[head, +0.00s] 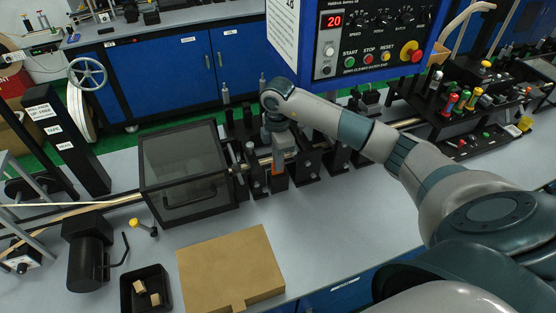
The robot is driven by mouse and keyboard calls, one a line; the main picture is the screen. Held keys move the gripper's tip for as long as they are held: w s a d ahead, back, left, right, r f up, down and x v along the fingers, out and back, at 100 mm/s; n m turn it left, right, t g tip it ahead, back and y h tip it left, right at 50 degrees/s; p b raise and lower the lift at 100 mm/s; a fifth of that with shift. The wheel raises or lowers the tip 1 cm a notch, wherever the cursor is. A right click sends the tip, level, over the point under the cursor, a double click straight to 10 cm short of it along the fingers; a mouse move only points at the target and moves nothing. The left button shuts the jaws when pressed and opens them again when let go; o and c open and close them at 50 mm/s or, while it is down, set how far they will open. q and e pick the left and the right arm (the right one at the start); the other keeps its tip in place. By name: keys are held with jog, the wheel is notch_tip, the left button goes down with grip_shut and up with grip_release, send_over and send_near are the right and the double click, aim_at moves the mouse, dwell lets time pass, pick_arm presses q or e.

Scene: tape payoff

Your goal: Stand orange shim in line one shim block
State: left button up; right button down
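The orange shim (278,164) shows as a small upright orange strip in the head view, on the machine line in the middle of the bench. It is at the top of a small dark block (279,183); whether it is seated in it cannot be told. My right gripper (280,153) reaches in from the right and points down directly over the shim, at its upper end. The fingers are small and partly merge with the shim, so their opening is unclear. My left gripper is not in view.
A dark see-through guard box (185,172) stands left of the block. Black posts (307,163) crowd the line to the right. In front lie a cardboard sheet (230,268) and a black tray (145,275) with tan pieces. A control panel (365,40) hangs above.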

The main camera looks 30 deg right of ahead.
jog(key=shift+f+b, duration=0.45)
jog(key=shift+f, duration=0.5)
jog(key=c, duration=1.9)
grip_release()
jog(key=shift+s, duration=0.1)
jog(key=shift+c, duration=0.2)
jog(key=shift+r, duration=0.35)
notch_tip(320, 180, up, 8)
jog(key=b, duration=0.3)
jog(key=shift+r, duration=0.25)
notch_tip(320, 180, up, 8)
jog(key=shift+r+b, duration=0.15)
jog(key=shift+b, duration=0.3)
